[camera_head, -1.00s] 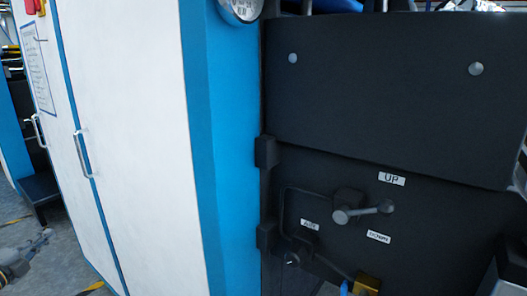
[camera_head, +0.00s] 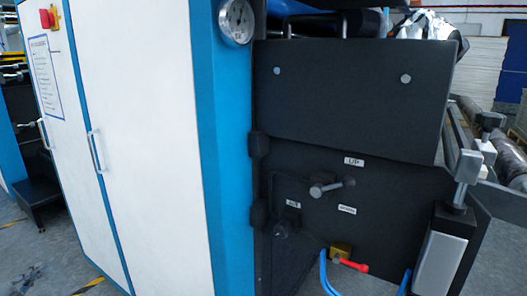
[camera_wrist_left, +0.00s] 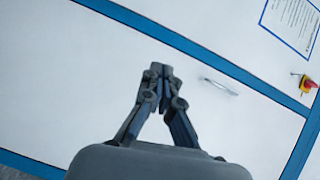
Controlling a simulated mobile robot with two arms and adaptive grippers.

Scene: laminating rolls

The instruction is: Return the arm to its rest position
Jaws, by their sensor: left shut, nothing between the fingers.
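My left gripper (camera_wrist_left: 162,80) shows in the left wrist view, with its dark fingertips together and nothing between them. It points towards the white cabinet (camera_wrist_left: 70,75); the gap to it is hard to judge. A cabinet door handle (camera_wrist_left: 220,87) lies just right of the fingertips in that picture. In the head view the same white cabinet (camera_head: 145,120) fills the left side, and I make out neither gripper there. My right gripper is in no view.
A dark machine panel (camera_head: 350,100) stands right of the blue cabinet edge (camera_head: 225,150). It carries a lever (camera_head: 325,188) and a red-handled valve (camera_head: 350,265) with blue hoses. A red switch (camera_head: 47,18) sits on the cabinet. Rollers (camera_head: 500,150) are at right. Floor shows at lower left.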

